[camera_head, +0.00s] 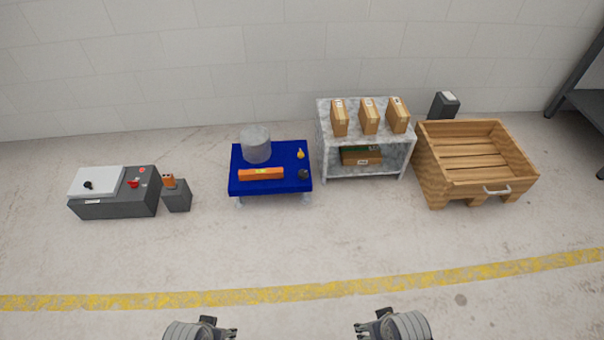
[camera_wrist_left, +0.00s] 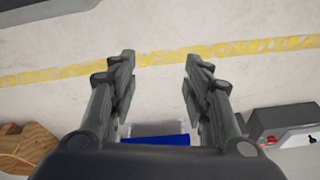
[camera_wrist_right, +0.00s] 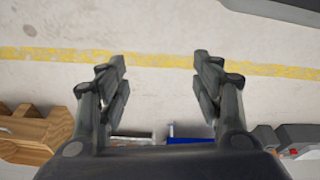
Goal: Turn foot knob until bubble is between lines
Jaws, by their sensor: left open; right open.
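An orange spirit level (camera_head: 261,173) lies along the front of a blue table (camera_head: 240,155). A small pale patch shows at the middle of the level, but the bubble and lines are too small to read. A dark round knob (camera_head: 304,174) sits at the table's front right corner. The blue table also shows at the bottom of the left wrist view (camera_wrist_left: 165,139). My left gripper (camera_head: 233,332) and right gripper (camera_head: 359,327) are at the bottom of the head view, far in front of the table. Both are open and empty, as the left wrist view (camera_wrist_left: 159,60) and right wrist view (camera_wrist_right: 160,62) show.
A grey control box (camera_head: 132,196) is at left. A shelf (camera_head: 323,118) with several boxes and a wooden crate (camera_head: 433,190) are at right. Floor before the table is clear.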

